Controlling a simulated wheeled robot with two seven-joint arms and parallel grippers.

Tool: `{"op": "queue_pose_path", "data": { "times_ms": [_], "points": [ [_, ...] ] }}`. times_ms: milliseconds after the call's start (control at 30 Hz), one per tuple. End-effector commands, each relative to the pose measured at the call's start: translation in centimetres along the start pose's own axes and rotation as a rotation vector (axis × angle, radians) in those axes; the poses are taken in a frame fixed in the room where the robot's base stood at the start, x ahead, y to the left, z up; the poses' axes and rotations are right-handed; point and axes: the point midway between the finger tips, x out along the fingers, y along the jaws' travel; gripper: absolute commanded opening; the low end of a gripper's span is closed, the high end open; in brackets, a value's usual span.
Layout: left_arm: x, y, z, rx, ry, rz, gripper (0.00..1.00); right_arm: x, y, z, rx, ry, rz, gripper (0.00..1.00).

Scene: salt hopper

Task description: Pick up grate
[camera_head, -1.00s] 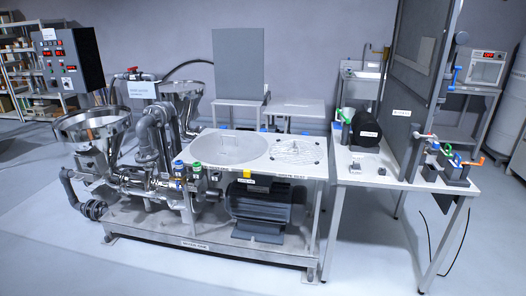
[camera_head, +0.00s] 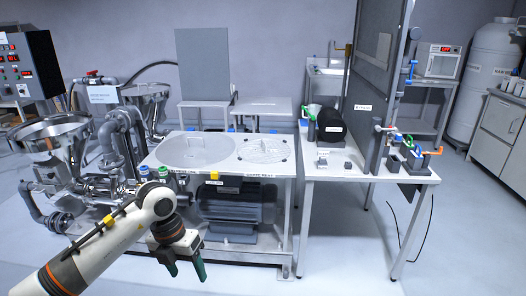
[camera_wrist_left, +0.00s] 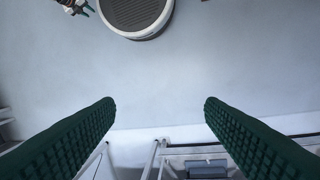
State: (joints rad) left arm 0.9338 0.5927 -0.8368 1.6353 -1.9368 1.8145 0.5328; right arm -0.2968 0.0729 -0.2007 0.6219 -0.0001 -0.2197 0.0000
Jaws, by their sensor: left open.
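A pale round slotted plate (camera_head: 265,150) lies at the right of the white top, above a label that seems to read grate rest. I cannot tell for sure which one is the grate. My left gripper (camera_head: 186,272) is in front of the machine, below the white top and apart from both, fingers pointing down. In the left wrist view its green fingers (camera_wrist_left: 158,105) are spread with nothing between them. What seems my right gripper (camera_wrist_left: 78,6) shows small at the upper edge.
A steel funnel (camera_head: 52,135) and pipes stand at the left. A dark motor (camera_head: 232,210) sits under the white top. A tall grey panel (camera_head: 203,65) rises behind. The right-hand table (camera_head: 330,170) carries a black cylinder (camera_head: 331,124) and coloured-handled valves (camera_head: 410,150). Floor in front is clear.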

Motion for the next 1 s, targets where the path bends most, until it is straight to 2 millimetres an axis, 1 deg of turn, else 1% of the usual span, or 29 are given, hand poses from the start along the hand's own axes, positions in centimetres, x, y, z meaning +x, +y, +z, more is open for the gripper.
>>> {"op": "queue_pose_path", "data": {
  "times_ms": [400, 467, 533, 567, 667, 700, 733, 767, 800, 867, 900, 933, 967, 1000],
  "points": [
    [0.1, 0.1, 0.0, 0.000, -0.001, 0.006, 0.64, 0.0, -0.7, -0.2, -0.003, 0.003, -0.009, 0.35],
    [0.7, 0.5, 0.0, 0.000, -0.006, 0.039, 0.64, 0.0, -0.7, -0.2, -0.003, 0.003, -0.009, 0.35],
    [2.1, 1.8, -0.2, -0.007, -0.014, 0.137, 0.64, 0.0, -0.7, -0.3, -0.003, 0.004, -0.008, 0.35],
    [3.0, 2.6, -0.2, -0.014, -0.019, 0.202, 0.64, 0.0, -0.7, -0.3, -0.003, 0.004, -0.008, 0.35],
    [6.5, 6.4, -0.8, -0.087, -0.020, 0.519, 0.64, 0.0, -0.7, -0.5, -0.003, 0.006, -0.008, 0.35],
    [7.8, 7.9, -1.3, -0.152, -0.010, 0.675, 0.64, 0.0, -0.7, -0.5, -0.003, 0.007, -0.008, 0.35],
    [8.8, 8.8, -1.7, -0.218, 0.003, 0.795, 0.64, 0.0, -0.7, -0.5, -0.003, 0.007, -0.008, 0.35],
    [9.8, 9.4, -2.3, -0.298, 0.023, 0.913, 0.64, 0.0, -0.7, -0.6, -0.003, 0.008, -0.008, 0.35],
    [11.1, 9.7, -3.2, -0.428, 0.057, 1.060, 0.64, 0.0, -0.7, -0.6, -0.003, 0.008, -0.008, 0.35],
    [13.6, 8.8, -4.4, -0.664, 0.120, 1.245, 0.64, 0.0, -0.7, -0.6, -0.003, 0.008, -0.008, 0.35],
    [15.9, 7.3, -4.9, -0.848, 0.166, 1.337, 0.64, 0.0, -0.7, -0.6, -0.003, 0.008, -0.008, 0.35],
    [18.0, 5.8, -4.9, -0.999, 0.204, 1.388, 0.64, 0.0, -0.7, -0.6, -0.002, 0.008, -0.008, 0.35],
    [20.5, 4.2, -4.5, -1.159, 0.240, 1.422, 0.64, 0.0, -0.7, -0.6, -0.002, 0.008, -0.008, 0.35],
    [24.3, 1.6, -3.3, -1.386, 0.288, 1.437, 0.64, 0.0, -0.7, -0.6, -0.002, 0.009, -0.008, 0.35]
  ]
}}
